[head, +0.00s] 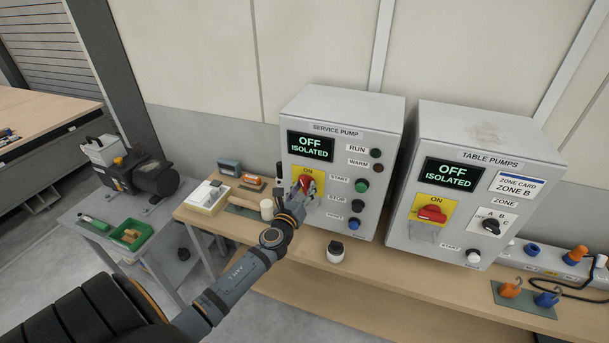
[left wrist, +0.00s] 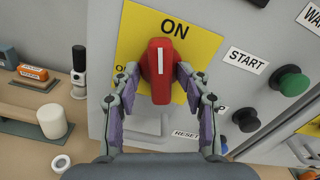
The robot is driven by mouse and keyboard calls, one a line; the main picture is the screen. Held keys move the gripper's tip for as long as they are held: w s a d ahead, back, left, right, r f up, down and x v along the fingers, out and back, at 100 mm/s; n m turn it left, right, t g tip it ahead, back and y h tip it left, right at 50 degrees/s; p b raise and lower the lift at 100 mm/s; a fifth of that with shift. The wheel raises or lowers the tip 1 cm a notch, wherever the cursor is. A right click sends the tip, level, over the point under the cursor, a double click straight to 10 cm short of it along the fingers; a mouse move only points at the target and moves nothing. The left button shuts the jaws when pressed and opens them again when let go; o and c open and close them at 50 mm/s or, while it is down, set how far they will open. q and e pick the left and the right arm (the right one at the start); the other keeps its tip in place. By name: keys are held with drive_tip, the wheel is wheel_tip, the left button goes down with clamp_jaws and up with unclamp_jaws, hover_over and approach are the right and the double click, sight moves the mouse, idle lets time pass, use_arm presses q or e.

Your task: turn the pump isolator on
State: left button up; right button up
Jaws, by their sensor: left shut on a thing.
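The service pump box (head: 340,112) stands on the bench, and its display (head: 310,146) reads OFF ISOLATED. Its red isolator handle (head: 308,184) sits on a yellow plate marked ON. In the left wrist view the red handle (left wrist: 161,82) is roughly upright, its white mark towards the ON label (left wrist: 175,27). My left gripper (head: 298,194) is shut on the handle, with its fingers (left wrist: 160,88) on both sides of the lower part. Part of the lettering left of the handle is hidden. My right gripper is not in view.
The table pumps box (head: 487,125), with its own red handle (head: 432,214) and an OFF ISOLATED display, stands to the right. A dark-topped white jar (head: 335,252) stands on the bench (head: 405,282) in front. Orange and blue padlocks lie at the right.

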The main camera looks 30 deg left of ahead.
use_arm(q)
drive_tip(key=o, duration=0.7)
drive_tip(key=m, duration=0.2)
drive_tip(key=r+m, duration=0.1)
drive_tip(key=m, duration=0.1)
drive_tip(key=shift+w+r+p, duration=0.15)
drive_tip(key=shift+r+p, duration=0.05)
drive_tip(key=shift+p, duration=0.1)
drive_tip(key=shift+o, duration=0.7)
drive_tip(key=shift+f+b, duration=0.3)
drive_tip(key=shift+b, duration=0.1)
drive_tip(key=shift+w+f, duration=0.2)
drive_tip(key=shift+f, duration=0.1)
drive_tip(key=v, duration=0.7)
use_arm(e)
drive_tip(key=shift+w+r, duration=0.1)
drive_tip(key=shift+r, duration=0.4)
use_arm(q)
drive_tip(key=shift+f, duration=0.1)
